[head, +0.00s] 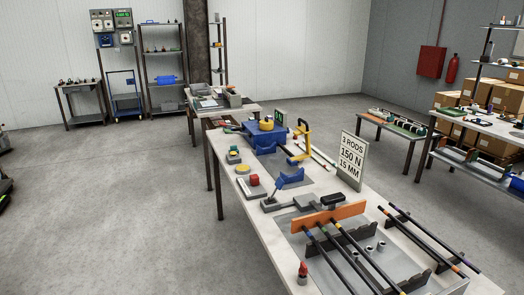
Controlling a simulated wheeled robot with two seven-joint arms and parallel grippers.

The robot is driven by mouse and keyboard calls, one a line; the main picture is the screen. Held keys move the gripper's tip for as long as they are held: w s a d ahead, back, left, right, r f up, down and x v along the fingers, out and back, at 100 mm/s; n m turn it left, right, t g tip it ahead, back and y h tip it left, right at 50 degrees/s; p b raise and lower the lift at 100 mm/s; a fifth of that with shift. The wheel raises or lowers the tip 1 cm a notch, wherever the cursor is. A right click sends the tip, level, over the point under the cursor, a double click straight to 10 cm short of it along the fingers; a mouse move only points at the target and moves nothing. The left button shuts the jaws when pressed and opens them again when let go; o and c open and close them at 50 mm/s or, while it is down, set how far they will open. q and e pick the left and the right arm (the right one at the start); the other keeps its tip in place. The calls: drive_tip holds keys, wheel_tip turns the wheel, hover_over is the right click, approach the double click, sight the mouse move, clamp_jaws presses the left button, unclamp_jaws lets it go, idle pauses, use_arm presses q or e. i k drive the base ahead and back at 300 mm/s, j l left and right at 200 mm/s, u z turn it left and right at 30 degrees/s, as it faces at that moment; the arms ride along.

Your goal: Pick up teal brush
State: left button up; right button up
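I cannot make out a teal brush for certain. A small item with teal and yellow parts (234,155) sits near the left edge of the long workbench (228,192), but it is too small to tell what it is. Neither of my grippers shows in the head view.
The workbench holds a sign (352,160), an orange bar (330,217) with several dark rods, a yellow clamp (301,142), a red button box (254,183) and a red-topped item (303,272). Shelving (163,75) stands behind. The floor left of the bench is clear.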

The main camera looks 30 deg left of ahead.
sight(234, 147)
drive_tip(key=i+j+z, duration=0.1)
drive_tip(key=j+z, duration=0.25)
drive_tip(key=j, duration=0.2)
drive_tip(key=j+z, duration=0.3)
drive_tip(key=j, duration=0.25)
drive_tip(key=j+z, duration=0.2)
drive_tip(key=j, duration=0.9)
drive_tip(key=j+z, duration=0.15)
drive_tip(key=j, duration=0.9)
drive_tip(key=k+j, duration=0.1)
drive_tip(key=j, duration=1.25)
drive_tip(key=k+j, duration=0.15)
drive_tip(key=j, duration=0.55)
